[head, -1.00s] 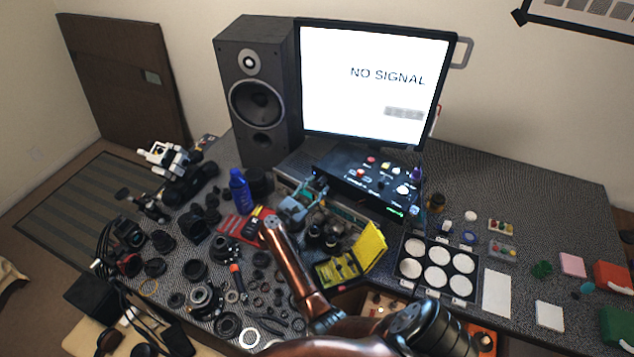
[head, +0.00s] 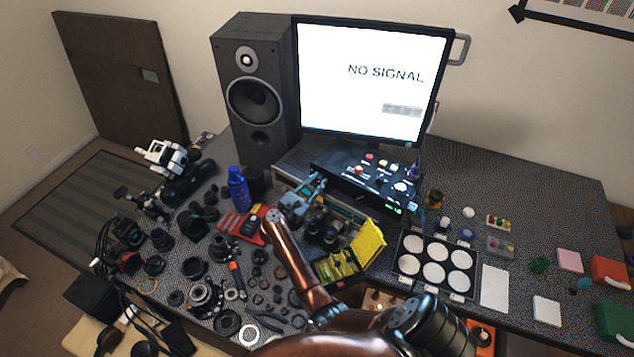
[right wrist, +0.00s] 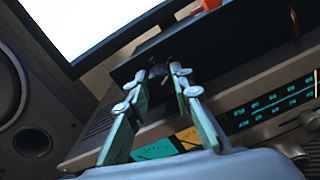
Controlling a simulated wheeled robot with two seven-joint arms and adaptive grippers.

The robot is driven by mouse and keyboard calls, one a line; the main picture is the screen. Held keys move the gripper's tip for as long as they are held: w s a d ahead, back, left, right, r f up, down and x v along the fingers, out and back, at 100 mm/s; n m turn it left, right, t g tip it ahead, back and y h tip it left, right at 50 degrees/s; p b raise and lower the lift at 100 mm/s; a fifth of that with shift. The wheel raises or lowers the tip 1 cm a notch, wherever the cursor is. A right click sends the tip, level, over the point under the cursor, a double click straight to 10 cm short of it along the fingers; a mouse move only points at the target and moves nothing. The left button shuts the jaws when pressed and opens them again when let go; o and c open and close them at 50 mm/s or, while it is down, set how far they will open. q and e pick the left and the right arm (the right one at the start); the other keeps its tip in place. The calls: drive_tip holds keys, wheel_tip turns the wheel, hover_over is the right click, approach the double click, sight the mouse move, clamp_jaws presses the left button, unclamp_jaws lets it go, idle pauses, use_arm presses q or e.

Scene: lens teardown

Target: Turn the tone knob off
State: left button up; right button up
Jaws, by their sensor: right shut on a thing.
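The black control box (head: 370,185) with knobs and lit green marks sits on a silver receiver (head: 345,212) below the monitor. My right gripper (head: 319,182) reaches the left front end of the box. In the right wrist view the right gripper (right wrist: 164,72) has its fingertips closed around a small dark part (right wrist: 160,77), which looks like the tone knob. The fingertips hide most of it, so its turn position cannot be read. The receiver's lit tuning dial (right wrist: 270,103) and yellow and teal meters show below. My left gripper is not in view.
A speaker (head: 255,90) stands left of the monitor (head: 365,80). A blue bottle (head: 238,188), a yellow case (head: 368,245) and many loose lens parts crowd the desk around my right arm. A tray of white discs (head: 410,242) lies to the right.

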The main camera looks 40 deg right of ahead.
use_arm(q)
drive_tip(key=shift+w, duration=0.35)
use_arm(e)
drive_tip(key=shift+n, duration=0.3)
clamp_jaws()
drive_tip(key=n+p, duration=0.1)
drive_tip(key=n, duration=0.3)
drive_tip(key=shift+w+r+n, duration=0.1)
drive_tip(key=shift+n, duration=0.2)
drive_tip(key=n+p, duration=0.1)
drive_tip(key=n, duration=0.2)
drive_tip(key=shift+n, duration=0.3)
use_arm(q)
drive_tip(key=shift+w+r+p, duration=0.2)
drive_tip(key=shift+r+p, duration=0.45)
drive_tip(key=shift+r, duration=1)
use_arm(e)
drive_tip(key=shift+a+n, duration=0.1)
drive_tip(key=shift+n, duration=1.4)
drive_tip(key=o, duration=1.1)
unclamp_jaws()
drive_tip(key=shift+c, duration=0.2)
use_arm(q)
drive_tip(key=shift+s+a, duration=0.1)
